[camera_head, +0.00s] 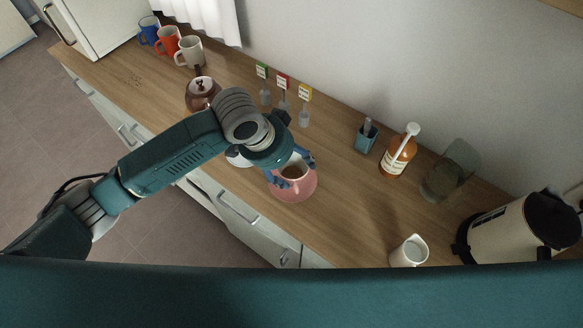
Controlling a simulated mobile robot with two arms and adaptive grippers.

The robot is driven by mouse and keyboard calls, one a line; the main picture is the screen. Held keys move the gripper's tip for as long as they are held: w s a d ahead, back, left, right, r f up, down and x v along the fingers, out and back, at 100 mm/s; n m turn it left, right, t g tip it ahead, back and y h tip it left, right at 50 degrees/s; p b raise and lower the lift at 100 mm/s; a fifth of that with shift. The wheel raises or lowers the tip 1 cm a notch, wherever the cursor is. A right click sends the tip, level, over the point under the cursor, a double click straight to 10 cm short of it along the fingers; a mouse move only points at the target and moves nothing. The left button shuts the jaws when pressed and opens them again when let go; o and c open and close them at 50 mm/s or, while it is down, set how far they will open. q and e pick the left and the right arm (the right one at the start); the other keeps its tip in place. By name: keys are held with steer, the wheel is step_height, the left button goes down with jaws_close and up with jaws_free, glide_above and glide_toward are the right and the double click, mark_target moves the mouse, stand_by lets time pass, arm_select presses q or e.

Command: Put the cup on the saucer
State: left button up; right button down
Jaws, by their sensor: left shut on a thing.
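My left gripper (294,170) reaches in from the left and is shut on a pale pink cup (296,185). Brown liquid shows inside the cup. Its blue fingers are on either side of the cup, which looks upright. A pink saucer (295,198) lies on the counter directly under the cup in the head view. I cannot tell whether the cup touches the saucer or hangs just above it. The gripper and cup hide the saucer's far part. My right gripper does not show.
On the wooden counter (340,215), a brown teapot (196,100) and a white dish (238,160) are partly behind my arm. Several mugs (189,52) stand far left. A teal holder (365,141), amber bottle (393,164), white jug (408,254) and kettle (505,230) stand right.

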arm_select(q)
step_height(320, 180, down, 2)
steer(key=shift+f, duration=0.1)
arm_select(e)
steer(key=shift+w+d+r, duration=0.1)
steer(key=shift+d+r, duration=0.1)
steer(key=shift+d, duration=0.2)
arm_select(q)
steer(key=o, duration=1.3)
steer(key=shift+f, duration=0.15)
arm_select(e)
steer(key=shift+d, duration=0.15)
arm_select(q)
steer(key=b+v, duration=0.1)
steer(key=v, duration=1.1)
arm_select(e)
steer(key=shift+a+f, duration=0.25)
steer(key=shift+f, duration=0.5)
